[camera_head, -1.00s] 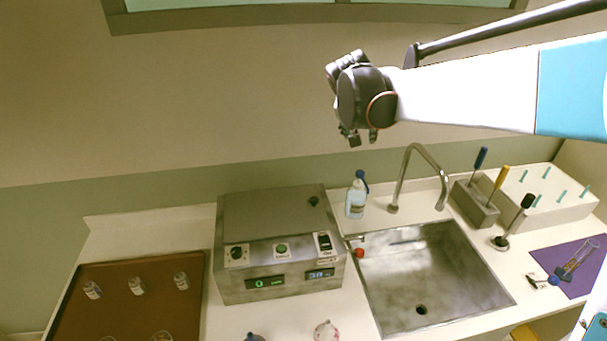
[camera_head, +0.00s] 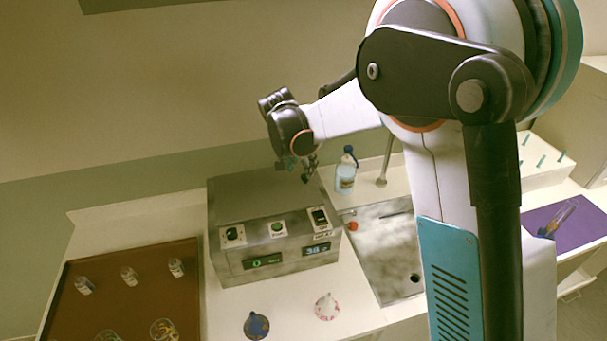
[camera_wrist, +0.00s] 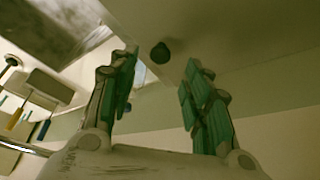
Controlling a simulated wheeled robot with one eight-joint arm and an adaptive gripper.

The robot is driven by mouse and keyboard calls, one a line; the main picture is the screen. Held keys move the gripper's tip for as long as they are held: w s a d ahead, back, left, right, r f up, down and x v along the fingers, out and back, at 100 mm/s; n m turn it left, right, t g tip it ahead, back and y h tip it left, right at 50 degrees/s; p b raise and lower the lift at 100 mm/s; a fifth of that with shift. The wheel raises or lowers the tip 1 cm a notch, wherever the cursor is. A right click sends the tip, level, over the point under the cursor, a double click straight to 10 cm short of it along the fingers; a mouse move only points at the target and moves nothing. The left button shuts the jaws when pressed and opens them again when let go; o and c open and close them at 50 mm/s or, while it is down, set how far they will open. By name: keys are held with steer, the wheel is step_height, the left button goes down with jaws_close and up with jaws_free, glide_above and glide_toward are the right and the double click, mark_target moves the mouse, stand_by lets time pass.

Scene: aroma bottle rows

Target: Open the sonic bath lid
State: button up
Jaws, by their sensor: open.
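The sonic bath (camera_head: 275,240) is a grey metal box on the counter with knobs, a green button and lit displays on its front panel. Its flat lid (camera_head: 240,195) lies shut on top. My gripper (camera_head: 298,172) is above the back right part of the lid, fingers pointing down, and hides the lid's dark knob in the head view. In the wrist view the round dark knob (camera_wrist: 160,53) shows on the lid (camera_wrist: 215,30), beyond and between the open green-padded fingertips (camera_wrist: 160,72). The fingers are apart and hold nothing.
A brown tray (camera_head: 62,300) with several small bottles stands left of the bath. A blue-capped bottle (camera_head: 345,175) stands behind right, near the sink (camera_head: 398,283). Two flasks, one dark (camera_head: 256,326) and one pink-white (camera_head: 326,307), stand in front. My arm covers the right side.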

mark_target(304, 178)
steer(key=shift+x, duration=2.55)
jaws_close()
